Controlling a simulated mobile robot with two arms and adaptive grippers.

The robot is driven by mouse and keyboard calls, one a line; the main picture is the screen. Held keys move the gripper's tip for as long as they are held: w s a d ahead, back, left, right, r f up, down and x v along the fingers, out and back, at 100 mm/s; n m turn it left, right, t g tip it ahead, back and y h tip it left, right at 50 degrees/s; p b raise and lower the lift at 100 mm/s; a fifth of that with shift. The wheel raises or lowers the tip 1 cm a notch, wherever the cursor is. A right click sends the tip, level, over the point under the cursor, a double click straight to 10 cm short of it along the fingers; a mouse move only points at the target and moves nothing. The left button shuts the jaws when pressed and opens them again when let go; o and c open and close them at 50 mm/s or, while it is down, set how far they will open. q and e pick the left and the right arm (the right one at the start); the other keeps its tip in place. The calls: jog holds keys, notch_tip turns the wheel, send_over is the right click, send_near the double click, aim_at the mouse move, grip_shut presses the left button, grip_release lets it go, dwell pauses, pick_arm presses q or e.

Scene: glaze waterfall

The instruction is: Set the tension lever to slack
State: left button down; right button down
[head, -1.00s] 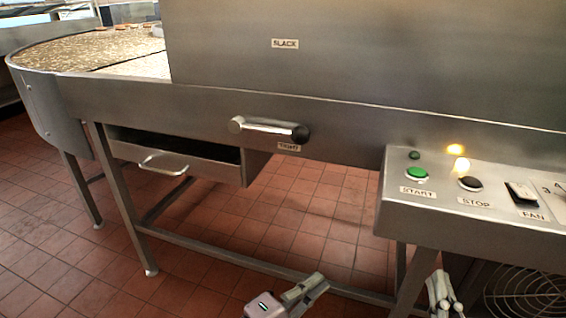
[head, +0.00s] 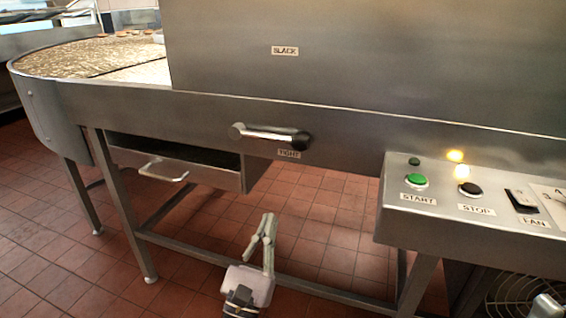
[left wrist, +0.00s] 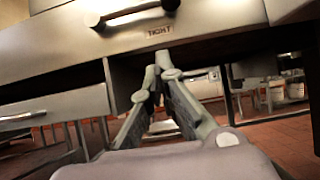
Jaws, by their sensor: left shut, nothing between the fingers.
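The tension lever (head: 270,134) is a metal bar with a dark knob (head: 300,140) at its right end, lying nearly level on the machine's front. The knob is just above the TIGHT label (head: 289,154); the SLACK label (head: 285,50) is higher on the panel. My left gripper (head: 268,218) is below the lever, shut and empty, pointing up and apart from it. In the left wrist view the lever (left wrist: 135,14) is above my left fingertips (left wrist: 158,55). At the head view's bottom right edge, a small part of my right gripper (head: 545,306) shows.
A drawer (head: 175,170) with a bar handle stands partly open left of the lever. A control box (head: 450,215) with green START and dark STOP buttons and a FAN switch juts out at right. The frame's lower rail crosses behind my left gripper.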

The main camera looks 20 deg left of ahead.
aim_at(268, 136)
pick_arm(q)
jog(key=p+x, duration=0.1)
jog(key=x, duration=0.9)
jog(key=shift+r, duration=0.15)
jog(key=shift+w+r+p, duration=0.25)
jog(key=shift+r+p, duration=0.35)
jog(key=shift+r, duration=0.65)
jog(key=shift+w+r, duration=0.15)
jog(key=shift+r, duration=0.4)
